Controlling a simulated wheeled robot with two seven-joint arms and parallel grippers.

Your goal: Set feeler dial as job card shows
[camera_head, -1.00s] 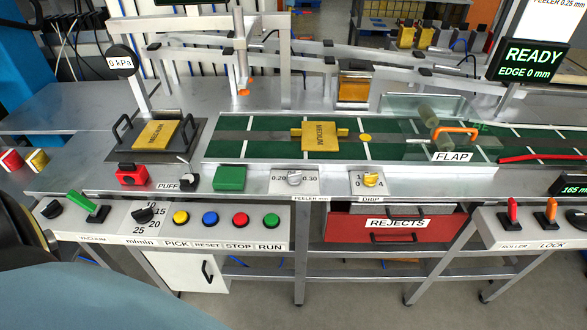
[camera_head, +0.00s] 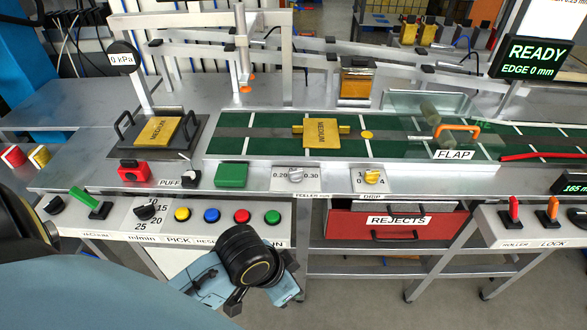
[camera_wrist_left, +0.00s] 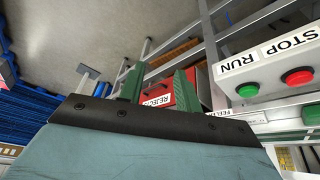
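The feeler dial (camera_head: 295,175) is a pale knob on a plate marked 0.20 at left and 0.30 at right, on the bench front edge. Its exact pointing is too small to tell. The job card (camera_head: 548,20) at the top right is mostly cut off. My left gripper (camera_wrist_left: 157,80) shows two green fingers apart with nothing between them in the left wrist view. In the head view my left arm's black wrist is below the RUN button, in front of and lower than the dial; its fingertips are not clear there. My right gripper is not in view.
A similar drip dial (camera_head: 371,177) with a yellow knob stands right of the feeler dial. A green block (camera_head: 231,176) is to its left. Pick, reset, stop and run buttons (camera_head: 242,216) sit on the lower panel. The red rejects drawer (camera_head: 385,226) is below.

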